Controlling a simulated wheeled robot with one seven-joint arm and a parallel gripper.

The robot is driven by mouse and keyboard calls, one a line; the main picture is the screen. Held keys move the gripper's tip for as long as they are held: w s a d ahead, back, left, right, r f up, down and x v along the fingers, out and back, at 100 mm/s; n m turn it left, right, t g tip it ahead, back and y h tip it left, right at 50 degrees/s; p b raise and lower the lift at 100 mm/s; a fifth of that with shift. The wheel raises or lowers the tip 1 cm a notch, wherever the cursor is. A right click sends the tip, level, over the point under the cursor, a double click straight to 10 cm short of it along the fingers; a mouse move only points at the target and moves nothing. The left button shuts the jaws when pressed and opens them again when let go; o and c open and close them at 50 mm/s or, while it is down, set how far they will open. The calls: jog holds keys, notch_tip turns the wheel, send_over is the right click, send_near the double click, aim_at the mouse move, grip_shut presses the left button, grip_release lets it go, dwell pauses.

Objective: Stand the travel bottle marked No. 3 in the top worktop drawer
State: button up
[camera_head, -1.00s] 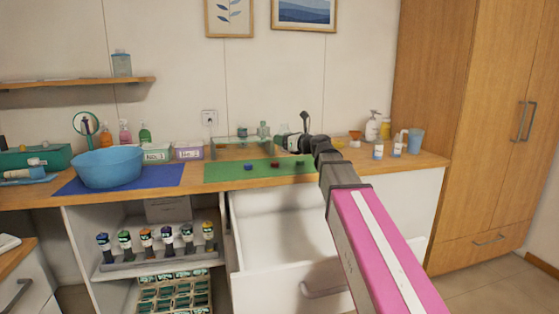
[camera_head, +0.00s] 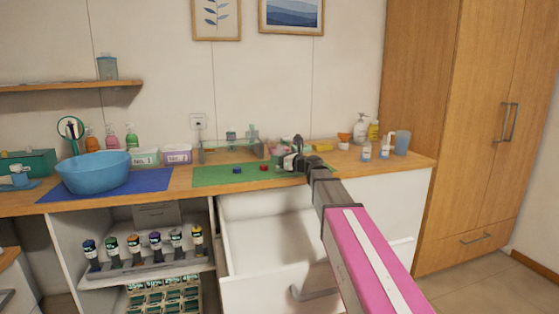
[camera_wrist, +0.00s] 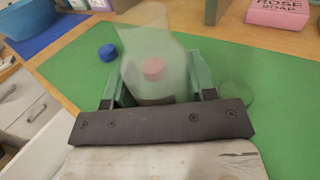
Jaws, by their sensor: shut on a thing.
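My gripper (camera_head: 294,163) is low over the right part of the green mat on the worktop. In the wrist view my gripper (camera_wrist: 156,88) is shut on a pale, see-through bottle (camera_wrist: 150,50) between its two green fingers. I can read no number on this bottle, and its lower part is hidden by the gripper's dark bar. The top worktop drawer (camera_head: 262,235) is pulled open below the worktop, in front of and lower than the mat. The inside of the drawer that I can see looks empty; my arm hides its right part.
The green mat (camera_head: 215,177) bears a blue cap (camera_head: 237,170) and a red cap (camera_head: 264,168). A clear-walled rack (camera_head: 220,157) stands behind it. A blue basin (camera_head: 95,172) is at the left. Small bottles (camera_head: 366,153) and a cup (camera_head: 402,142) stand at the right.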

jog(key=shift+f, duration=0.2)
jog(key=o, duration=1)
jog(key=shift+c, duration=0.2)
